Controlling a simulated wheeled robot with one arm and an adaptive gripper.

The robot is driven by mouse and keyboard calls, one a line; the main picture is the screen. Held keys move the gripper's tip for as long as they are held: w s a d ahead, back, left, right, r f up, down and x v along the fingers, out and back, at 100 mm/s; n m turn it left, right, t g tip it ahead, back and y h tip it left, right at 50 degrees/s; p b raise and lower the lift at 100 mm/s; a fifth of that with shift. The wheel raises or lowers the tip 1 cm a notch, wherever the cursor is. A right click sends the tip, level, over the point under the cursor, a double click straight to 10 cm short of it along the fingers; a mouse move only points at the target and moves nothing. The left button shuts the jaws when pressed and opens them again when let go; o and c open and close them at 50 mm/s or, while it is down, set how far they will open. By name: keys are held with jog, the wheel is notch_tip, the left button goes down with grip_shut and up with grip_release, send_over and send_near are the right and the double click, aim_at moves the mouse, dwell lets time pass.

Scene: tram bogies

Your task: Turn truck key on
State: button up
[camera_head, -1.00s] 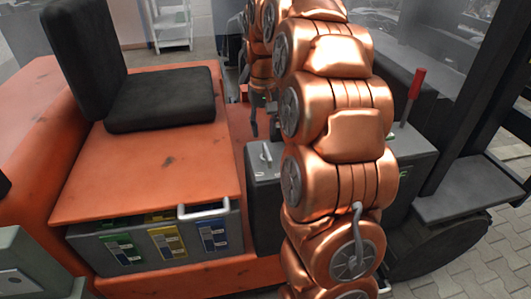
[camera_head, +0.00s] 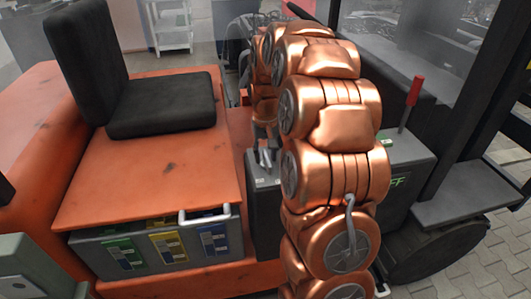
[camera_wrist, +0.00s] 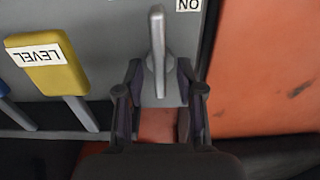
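The truck key is a grey metal lever (camera_wrist: 157,50) on the grey control panel (camera_wrist: 110,20), seen in the wrist view. It lies between the two dark fingers of my gripper (camera_wrist: 159,100). The fingers are spread, with gaps on both sides of the key, and do not appear to touch it. A white label (camera_wrist: 188,5) beside the key reads "NO" in the picture. In the head view my gripper (camera_head: 265,158) points down at the top of the grey console (camera_head: 263,185), and it largely hides the key there.
A yellow handle (camera_wrist: 55,65) marked "LEVEL" stands left of the key in the wrist view. Orange bodywork (camera_wrist: 265,70) lies to the right. In the head view a black seat (camera_head: 160,105) is left of the console, and a red-handled lever (camera_head: 413,95) is right.

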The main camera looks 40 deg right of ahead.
jog(key=shift+f, duration=0.1)
grip_shut()
jog(key=shift+f+m+b, duration=0.1)
jog(key=shift+m+b, duration=0.2)
jog(key=shift+b, duration=0.1)
jog(key=shift+f+m+b, duration=0.2)
jog(key=shift+m+b, duration=0.6)
jog(key=shift+b, duration=0.25)
jog(key=m+b, duration=0.2)
jog(key=shift+m, duration=0.4)
jog(key=m+b, duration=0.2)
jog(key=m, duration=0.1)
jog(key=shift+a+r+m, duration=0.1)
jog(key=shift+a+m, duration=0.05)
jog(key=shift+m, duration=0.15)
jog(key=shift+w+r+m+b, duration=0.15)
jog(key=shift+m+b, duration=0.15)
jog(key=shift+m, duration=1.3)
